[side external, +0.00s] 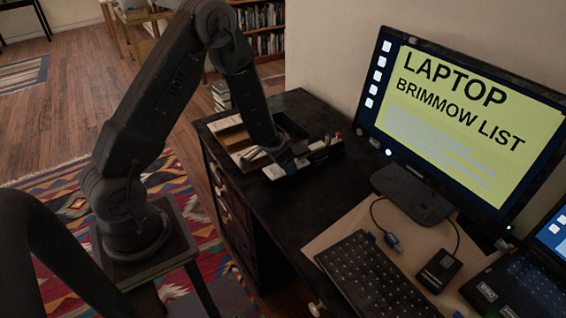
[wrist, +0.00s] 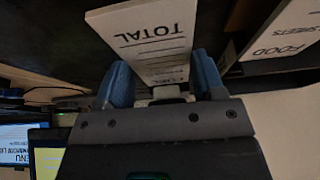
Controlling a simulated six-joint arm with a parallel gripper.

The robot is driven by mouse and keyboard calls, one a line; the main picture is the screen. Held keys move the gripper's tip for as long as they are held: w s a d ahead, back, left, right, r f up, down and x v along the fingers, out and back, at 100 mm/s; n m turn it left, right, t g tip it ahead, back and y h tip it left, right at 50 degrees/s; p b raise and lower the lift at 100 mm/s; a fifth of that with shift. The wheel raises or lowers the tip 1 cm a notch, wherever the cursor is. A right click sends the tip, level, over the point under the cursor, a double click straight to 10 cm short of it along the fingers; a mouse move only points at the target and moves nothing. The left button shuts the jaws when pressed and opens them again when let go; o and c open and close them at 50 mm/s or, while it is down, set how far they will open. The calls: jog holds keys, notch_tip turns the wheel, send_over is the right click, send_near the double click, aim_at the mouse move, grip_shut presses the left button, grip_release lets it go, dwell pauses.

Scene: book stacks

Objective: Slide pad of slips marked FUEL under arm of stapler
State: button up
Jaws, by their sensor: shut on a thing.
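My gripper (wrist: 162,82) has blue fingers, one on each side of a white pad of slips (wrist: 152,35), and is shut on it. The pad shows the word TOTAL upside down above several printed lines. A smaller word near the jaws is too small to read surely, so I cannot confirm FUEL. In the side view my gripper (side external: 262,154) is low over the far left part of the dark desk, and the pad is hard to make out there. I cannot make out the stapler or its arm in either view.
Another white pad marked FOOD (wrist: 290,32) lies at the right of the wrist view. A dark organizer (side external: 322,153) with small items is beside my gripper. The monitor (side external: 462,120), keyboard (side external: 375,280) and cabled black device (side external: 437,270) occupy the desk's right side. Bare desk (side external: 285,205) lies between.

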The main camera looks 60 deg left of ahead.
jog(key=o, duration=1)
jog(key=shift+c, duration=0.2)
jog(key=shift+r, duration=0.1)
jog(key=shift+v, duration=3.65)
jog(key=shift+s, duration=0.1)
